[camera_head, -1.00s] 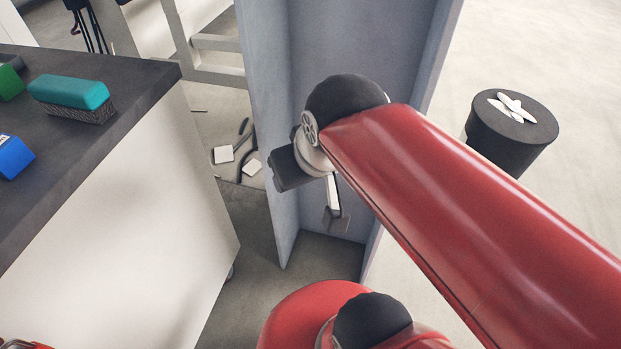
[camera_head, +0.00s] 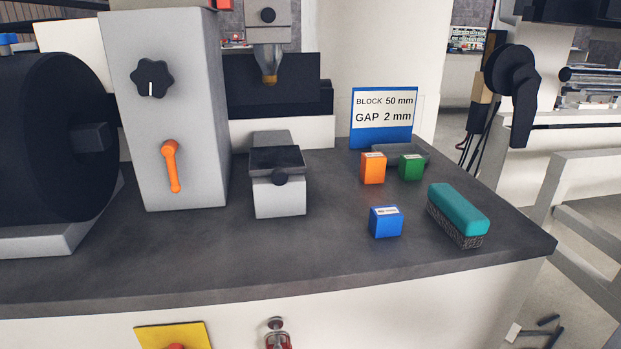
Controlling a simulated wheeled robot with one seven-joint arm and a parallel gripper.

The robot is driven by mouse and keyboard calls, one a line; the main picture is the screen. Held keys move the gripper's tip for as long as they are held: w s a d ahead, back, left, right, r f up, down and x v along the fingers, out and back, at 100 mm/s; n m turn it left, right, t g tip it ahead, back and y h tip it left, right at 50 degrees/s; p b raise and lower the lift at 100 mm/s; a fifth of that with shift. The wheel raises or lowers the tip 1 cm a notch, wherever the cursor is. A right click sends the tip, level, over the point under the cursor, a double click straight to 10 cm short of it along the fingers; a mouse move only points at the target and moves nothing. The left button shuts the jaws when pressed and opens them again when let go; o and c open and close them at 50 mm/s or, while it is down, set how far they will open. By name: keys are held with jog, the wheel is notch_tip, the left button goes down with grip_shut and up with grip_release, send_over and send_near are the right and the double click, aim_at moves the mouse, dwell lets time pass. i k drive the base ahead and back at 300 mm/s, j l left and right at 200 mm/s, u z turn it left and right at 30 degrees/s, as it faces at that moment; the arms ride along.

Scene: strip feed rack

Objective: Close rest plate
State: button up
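A small grey stand (camera_head: 281,200) sits on the dark bench top, left of the middle of the view. A grey block (camera_head: 270,138) shows behind the plate. I cannot tell whether the plate is open or closed. My gripper and arm are not in view.
A grey housing (camera_head: 172,110) with a black dial and orange lever stands left of the plate. A metal nozzle (camera_head: 269,65) hangs behind. Orange (camera_head: 373,170), green (camera_head: 411,168) and blue (camera_head: 386,223) blocks, a teal brush (camera_head: 458,212) and a sign (camera_head: 383,117) are right.

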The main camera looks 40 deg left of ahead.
aim_at(278, 162)
jog(key=u, duration=2)
